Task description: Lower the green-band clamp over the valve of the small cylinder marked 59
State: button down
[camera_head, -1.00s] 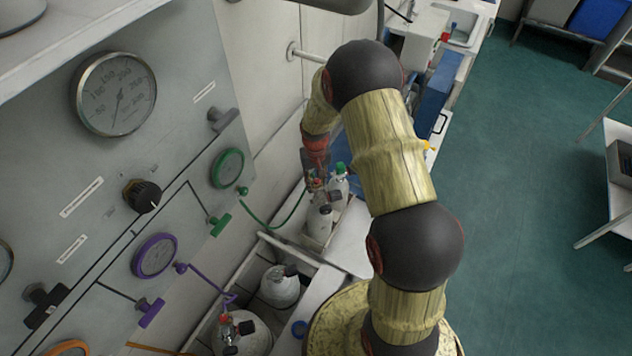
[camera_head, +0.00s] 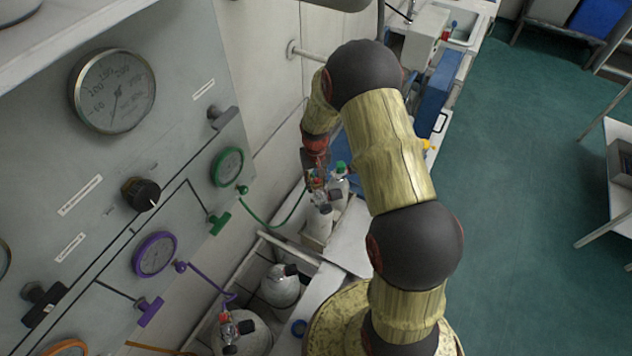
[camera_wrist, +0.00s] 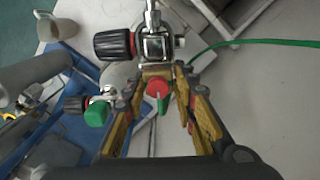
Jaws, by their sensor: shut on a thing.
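My gripper (camera_wrist: 160,78) is shut on the clamp, a metal yoke block (camera_wrist: 156,46) at the top middle of the wrist view, with a green hose (camera_wrist: 255,42) running off to the right. A black knob with a red ring (camera_wrist: 115,44) is at the block's left, and a red knob with a green tab (camera_wrist: 157,89) is between the fingers. In the head view my gripper (camera_head: 316,181) is directly above a small pale cylinder (camera_head: 319,222). The valve is largely hidden, and I cannot tell whether the clamp touches it. I cannot read the number 59.
A second small cylinder with a green cap (camera_head: 340,185) stands close beside, behind right; its green cap (camera_wrist: 97,111) is left of the fingers in the wrist view. The gauge panel (camera_head: 105,190) is at the left. Larger cylinders (camera_head: 281,287) stand in front. A mug (camera_wrist: 58,29) is at upper left.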

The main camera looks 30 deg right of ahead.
jog(key=shift+f, duration=0.3)
jog(key=c, duration=1.3)
grip_release()
jog(key=shift+c, duration=0.2)
notch_tip(320, 180, up, 12)
jog(key=shift+w, duration=0.1)
